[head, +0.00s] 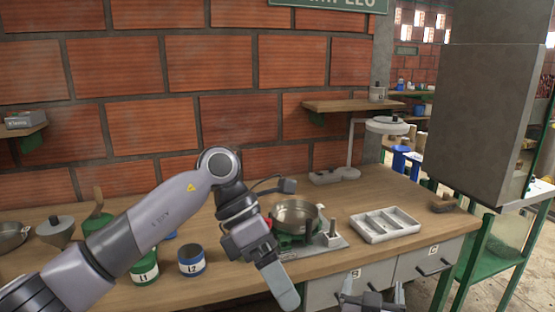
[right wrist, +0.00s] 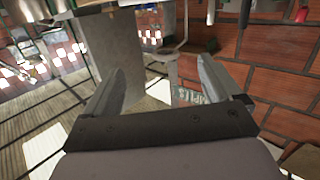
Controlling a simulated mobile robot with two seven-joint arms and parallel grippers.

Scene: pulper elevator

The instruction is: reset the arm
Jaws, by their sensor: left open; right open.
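My left arm reaches in from the left across the table in the head view. Its left gripper (head: 283,288) hangs downward at the front edge of the table, seen side-on, with nothing visible in it. My right gripper (head: 372,289) shows only by its tips at the bottom of the head view, in front of the drawers. In the right wrist view the right gripper (right wrist: 158,65) has its two fingers spread wide apart with nothing between them.
On the wooden table (head: 400,190) stand a metal pan (head: 295,214) on a scale-like base, a white sectioned tray (head: 385,225), a white lamp (head: 352,150), labelled tins L1 (head: 145,268) and L2 (head: 192,262), and a funnel (head: 57,231). A large grey cabinet (head: 485,105) hangs at the right.

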